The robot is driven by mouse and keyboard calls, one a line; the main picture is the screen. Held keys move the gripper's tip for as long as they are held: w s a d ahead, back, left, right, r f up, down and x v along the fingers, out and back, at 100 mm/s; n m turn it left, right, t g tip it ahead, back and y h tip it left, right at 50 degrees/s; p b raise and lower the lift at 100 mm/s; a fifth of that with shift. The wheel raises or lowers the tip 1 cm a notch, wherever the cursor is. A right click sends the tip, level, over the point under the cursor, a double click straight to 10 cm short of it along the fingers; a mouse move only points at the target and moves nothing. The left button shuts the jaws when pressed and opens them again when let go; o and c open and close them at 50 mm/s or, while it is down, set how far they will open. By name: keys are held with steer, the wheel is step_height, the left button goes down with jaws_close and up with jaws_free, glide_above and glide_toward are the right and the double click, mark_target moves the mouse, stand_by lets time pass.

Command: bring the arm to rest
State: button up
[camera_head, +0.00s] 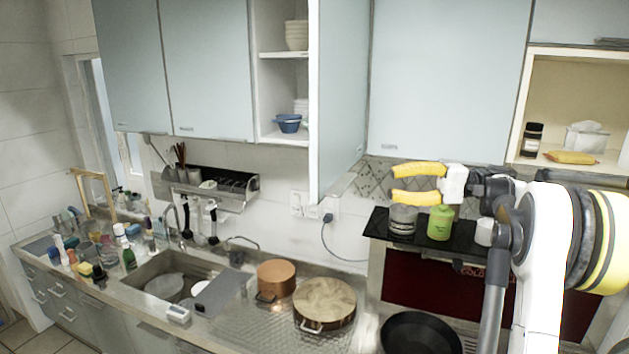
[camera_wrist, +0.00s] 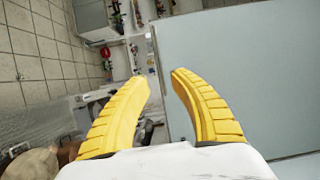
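My gripper (camera_head: 418,184) has two yellow ribbed fingers and points left in the head view. It is raised in front of the wall cabinets, above the black shelf (camera_head: 377,224) over the hob. In the wrist view my gripper (camera_wrist: 162,78) shows a clear gap between its fingertips and nothing between them. It is open and empty. In the head view the lower finger appears just above a grey tin (camera_head: 402,220) and a green jar (camera_head: 440,223); I cannot tell the exact gap.
An open cabinet door (camera_head: 340,95) stands out left of my gripper; it fills the right of the wrist view (camera_wrist: 240,70). A copper pot (camera_head: 276,278), a wooden-lidded pot (camera_head: 324,302) and a black pan (camera_head: 420,335) stand below. The sink (camera_head: 170,275) is further left.

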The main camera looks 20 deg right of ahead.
steer(key=s+a+f+m+g+h+b, duration=0.1)
steer(key=s+a+f+h+b, duration=0.15)
steer(key=a+f+b, duration=0.5)
steer(key=s+a+f+g+h+b, duration=0.1)
steer(key=a+f+h+b, duration=0.25)
steer(key=a+f, duration=0.8)
steer(key=s+a+f+n+h+b, duration=0.1)
steer(key=s+a+f+h+b, duration=0.1)
steer(key=s+f, duration=0.4)
steer(key=s+a+f+n+t+h+b, duration=0.1)
steer(key=s+f+h+b, duration=0.4)
steer(key=f, duration=0.6)
steer(key=s+a+f+n+t+h+b, duration=0.1)
steer(key=s+a+f+n+h+b, duration=0.2)
steer(key=s+f+b, duration=0.3)
step_height(320, 180, down, 4)
steer(key=shift+s+a+r+h+b, duration=0.15)
steer(key=shift+s+a+h+b, duration=0.2)
steer(key=shift+s, duration=0.35)
steer(key=shift+d, duration=0.1)
